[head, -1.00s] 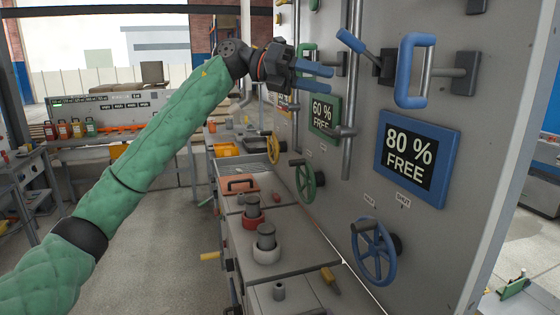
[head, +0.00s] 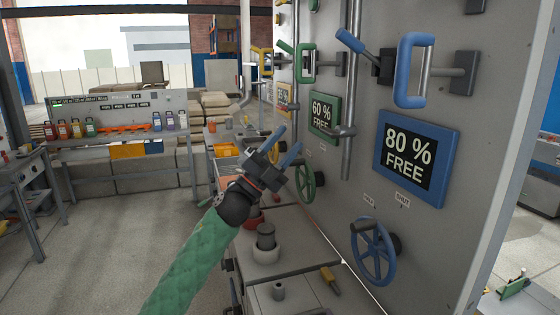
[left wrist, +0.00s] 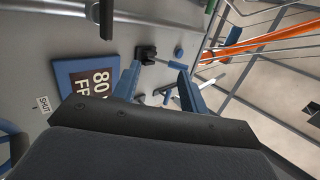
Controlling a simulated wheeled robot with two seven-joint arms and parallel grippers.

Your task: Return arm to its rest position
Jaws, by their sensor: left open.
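My left gripper (head: 284,148) is open and empty, in front of the panel and above the grey bench top. Its two blue fingers also show apart in the left wrist view (left wrist: 156,88), with nothing between them. The left arm in its green sleeve comes up from the bottom of the head view. The gripper covers part of the green handwheel (head: 318,180) on the panel; I cannot tell how close it is. My right gripper is not in view.
The grey panel carries a blue handwheel (head: 373,252), a blue handle (head: 412,70), a blue "80 % FREE" sign (head: 416,160) and a green "60 % FREE" sign (head: 323,112). A grey cylinder in a white ring (head: 266,243) stands on the bench. The floor at left (head: 120,225) is clear.

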